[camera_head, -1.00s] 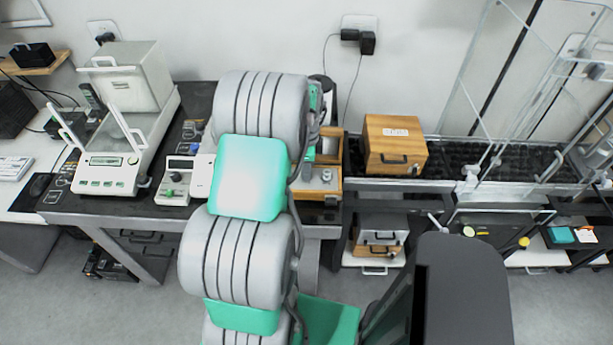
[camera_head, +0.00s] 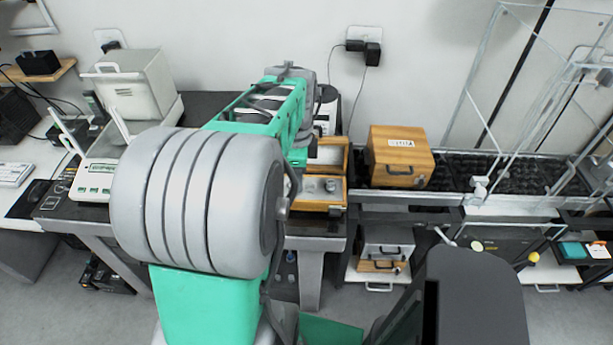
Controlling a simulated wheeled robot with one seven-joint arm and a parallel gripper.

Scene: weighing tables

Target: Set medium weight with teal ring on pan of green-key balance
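An open wooden weight case (camera_head: 318,207) lies at the table's front right edge. A metal knobbed weight (camera_head: 331,185) shows in it; I cannot make out a teal ring. A white balance (camera_head: 92,192) with upright glass panels stands at the left, with small green marks on its front; my arm covers part of it. I cannot tell whether this is the green-key balance. The smaller white device with a green knob, seen earlier beside it, is hidden behind my arm. My arm reaches over the table towards the case, but my gripper's fingers are hidden behind its links.
A closed wooden box (camera_head: 399,160) stands right of the case. Glass panels on a frame (camera_head: 520,90) rise at the right. A grey-white box (camera_head: 133,88) stands at the back left. Drawer boxes (camera_head: 386,250) sit on a lower shelf.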

